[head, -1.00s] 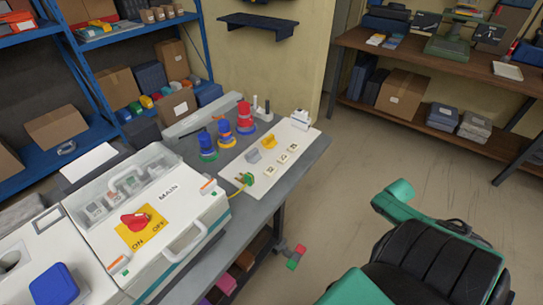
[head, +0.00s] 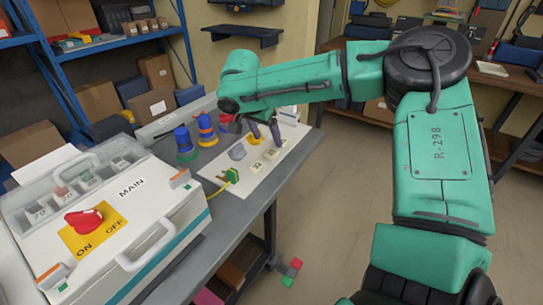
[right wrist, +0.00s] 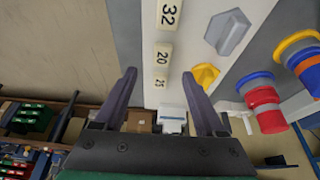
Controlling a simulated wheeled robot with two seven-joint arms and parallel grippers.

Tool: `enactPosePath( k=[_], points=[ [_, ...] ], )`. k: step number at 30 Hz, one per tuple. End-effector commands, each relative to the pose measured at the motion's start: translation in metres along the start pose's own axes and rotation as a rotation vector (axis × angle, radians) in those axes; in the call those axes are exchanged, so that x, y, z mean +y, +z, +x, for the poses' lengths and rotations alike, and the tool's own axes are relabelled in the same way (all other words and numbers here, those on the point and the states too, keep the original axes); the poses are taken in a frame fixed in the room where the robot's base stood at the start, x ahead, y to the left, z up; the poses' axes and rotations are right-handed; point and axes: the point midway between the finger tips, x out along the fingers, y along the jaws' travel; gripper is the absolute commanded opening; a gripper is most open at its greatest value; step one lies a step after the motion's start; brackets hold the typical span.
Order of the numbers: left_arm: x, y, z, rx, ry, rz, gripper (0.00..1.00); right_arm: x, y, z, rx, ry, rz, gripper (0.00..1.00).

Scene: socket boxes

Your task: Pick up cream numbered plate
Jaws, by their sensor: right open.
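Three small cream numbered plates lie in a row on the white board (head: 225,170). In the right wrist view they read 32 (right wrist: 169,14), 20 (right wrist: 162,53) and 25 (right wrist: 160,82). In the head view the 32 plate (head: 257,167) is nearest, and the 20 plate (head: 271,154) is behind it. My right gripper (head: 264,132) is open and empty, pointing down over the far end of the row. In the wrist view its fingertips (right wrist: 160,74) lie either side of the 25 plate, apparently above it. My left gripper is out of view.
A grey knob (head: 237,152) and a yellow piece (right wrist: 206,75) sit beside the plates. A green plug (head: 232,175) is at the board's near edge. Blue (head: 184,142) and orange-blue (head: 206,128) plug stacks stand left. The MAIN box (head: 150,215) is nearer.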

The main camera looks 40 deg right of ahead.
Motion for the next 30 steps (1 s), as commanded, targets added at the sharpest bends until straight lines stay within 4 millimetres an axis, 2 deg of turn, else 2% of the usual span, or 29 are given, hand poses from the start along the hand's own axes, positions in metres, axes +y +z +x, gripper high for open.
enactPosePath(
  k=[12,19,23,24,25,30],
  points=[
    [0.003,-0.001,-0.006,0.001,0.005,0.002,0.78,-0.003,-0.009,0.065,0.001,-0.001,0.000,0.72],
    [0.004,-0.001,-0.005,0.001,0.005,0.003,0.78,-0.003,-0.010,0.067,0.002,-0.003,0.001,0.72],
    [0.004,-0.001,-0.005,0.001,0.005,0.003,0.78,-0.003,-0.009,0.067,0.001,-0.003,0.001,0.23],
    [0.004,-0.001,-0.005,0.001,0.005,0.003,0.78,-0.003,-0.009,0.067,0.002,-0.003,0.000,0.07],
    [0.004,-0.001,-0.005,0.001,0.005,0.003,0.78,-0.003,-0.009,0.067,0.002,-0.003,0.000,0.00],
    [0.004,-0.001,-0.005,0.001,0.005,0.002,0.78,-0.003,-0.009,0.067,0.001,-0.003,0.000,0.00]
  ],
)
